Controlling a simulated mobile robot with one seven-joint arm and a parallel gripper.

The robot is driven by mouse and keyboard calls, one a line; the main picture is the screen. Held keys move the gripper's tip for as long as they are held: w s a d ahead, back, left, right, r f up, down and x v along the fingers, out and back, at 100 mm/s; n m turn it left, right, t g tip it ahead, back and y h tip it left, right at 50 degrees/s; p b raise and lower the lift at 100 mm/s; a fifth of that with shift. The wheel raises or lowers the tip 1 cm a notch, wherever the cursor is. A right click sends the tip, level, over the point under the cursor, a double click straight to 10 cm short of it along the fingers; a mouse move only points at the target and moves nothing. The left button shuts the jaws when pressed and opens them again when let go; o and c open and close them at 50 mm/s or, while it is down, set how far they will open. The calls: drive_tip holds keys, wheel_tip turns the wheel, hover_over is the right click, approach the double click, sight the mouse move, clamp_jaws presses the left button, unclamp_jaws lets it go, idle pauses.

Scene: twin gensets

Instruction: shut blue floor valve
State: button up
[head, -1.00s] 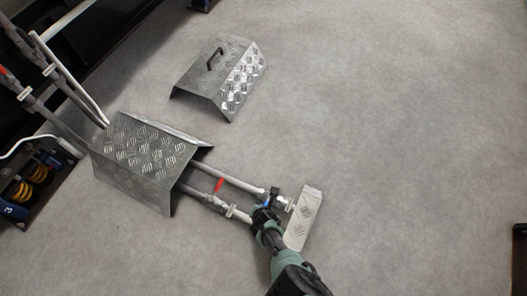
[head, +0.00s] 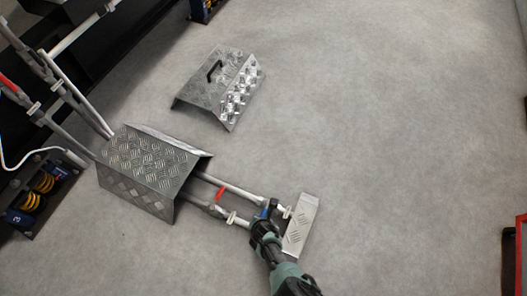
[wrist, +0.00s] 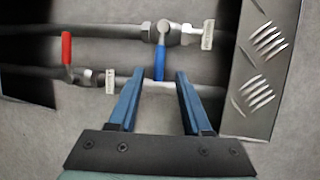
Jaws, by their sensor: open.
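The blue floor valve's lever (wrist: 159,62) hangs from a valve body on the upper of two pipes in the wrist view. It points toward my gripper, across the line of its pipe. A bit of blue also shows in the head view (head: 264,212), mostly hidden by my gripper (head: 261,224). In the wrist view my gripper (wrist: 158,78) is open, with one blue finger on each side below the lever. The lever's free end lies near the gap between the fingertips. I cannot tell whether either finger touches it.
A red-handled valve (wrist: 67,50) sits on the neighbouring pipe, left of the blue lever. A tread-plate cover (head: 150,168) spans the pipes at left, and a smaller end plate (head: 300,226) lies right. A loose cover with a handle (head: 219,86) stands behind.

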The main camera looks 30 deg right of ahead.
drive_tip(key=p+v, duration=0.8)
drive_tip(key=shift+r, duration=0.2)
drive_tip(key=shift+s, duration=0.1)
idle(0.3)
